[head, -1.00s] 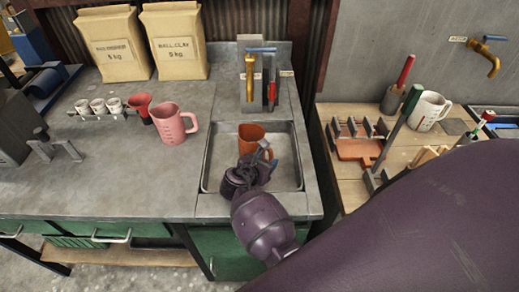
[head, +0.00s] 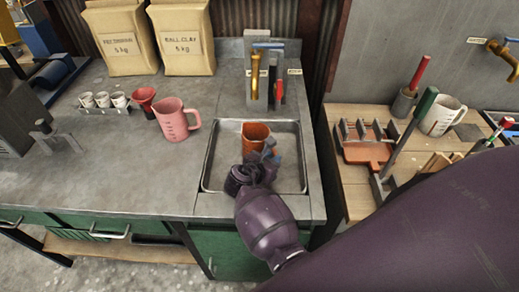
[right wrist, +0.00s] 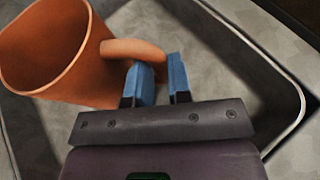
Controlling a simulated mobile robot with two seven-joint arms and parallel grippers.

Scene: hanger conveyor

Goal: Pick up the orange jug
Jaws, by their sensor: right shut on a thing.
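The orange jug (head: 255,134) stands in the sink basin (head: 222,150) below the brass tap. In the right wrist view the orange jug (right wrist: 50,50) is at the upper left, with its open mouth toward the left and its handle (right wrist: 135,50) reaching right to the fingers. My right gripper (head: 271,152) is over the basin at the jug's handle side. In the right wrist view my right gripper (right wrist: 161,80) has its blue fingertips shut on the handle, which partly hides behind the left finger. My left gripper is not in view.
A pink jug (head: 177,121), a red funnel (head: 144,99) and several small white cups (head: 103,100) stand left of the sink. The brass tap (head: 256,72) rises behind the basin. A wooden table (head: 350,195) with tools and a white jug (head: 441,117) is at right.

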